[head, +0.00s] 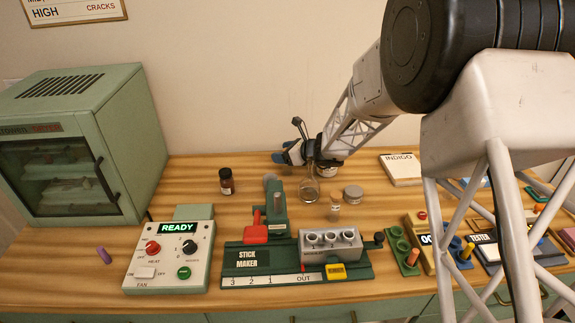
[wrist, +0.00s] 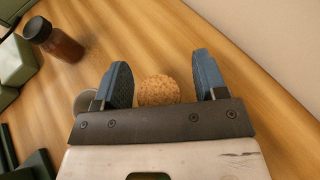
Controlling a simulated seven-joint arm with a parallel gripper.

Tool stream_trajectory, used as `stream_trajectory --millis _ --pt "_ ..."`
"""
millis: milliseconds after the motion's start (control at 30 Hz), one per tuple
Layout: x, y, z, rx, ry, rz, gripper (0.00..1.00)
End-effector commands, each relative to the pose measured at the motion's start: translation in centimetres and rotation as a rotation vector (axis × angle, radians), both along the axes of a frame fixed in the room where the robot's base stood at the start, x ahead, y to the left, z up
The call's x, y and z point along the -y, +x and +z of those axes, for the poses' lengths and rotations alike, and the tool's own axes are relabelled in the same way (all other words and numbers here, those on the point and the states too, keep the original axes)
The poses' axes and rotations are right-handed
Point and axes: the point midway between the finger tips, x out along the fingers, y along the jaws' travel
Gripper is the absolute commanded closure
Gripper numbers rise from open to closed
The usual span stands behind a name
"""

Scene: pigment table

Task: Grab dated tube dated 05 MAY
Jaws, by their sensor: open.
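My gripper (head: 284,157) is open above the back of the table in the head view. In the wrist view its two blue fingers stand apart (wrist: 163,76), one on each side of a round, speckled cork-like top (wrist: 159,90). I see no finger touching that top, and what is below it is hidden. A small corked glass vial (head: 334,209) stands behind the grey block of the stick maker. No label reading 05 MAY can be made out in either view, so I cannot tell which thing is the dated tube.
A brown bottle (head: 227,181), also in the wrist view (wrist: 54,40), stands left of my gripper. A glass vessel (head: 309,191) and a grey-lidded jar (head: 353,194) stand in front of it. The green stick maker (head: 279,225) is nearer, the oven (head: 128,140) far left.

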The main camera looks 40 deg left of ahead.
Motion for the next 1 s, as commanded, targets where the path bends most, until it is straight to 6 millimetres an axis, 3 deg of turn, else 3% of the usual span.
stream_trajectory --millis 300,667,1000 --pt "0.02 0.0 0.0 0.0 0.0 0.0 0.35" --pt "0.03 0.0 -0.01 0.0 0.0 0.0 0.87" --pt "0.01 0.01 0.31 0.0 0.0 0.0 0.87"
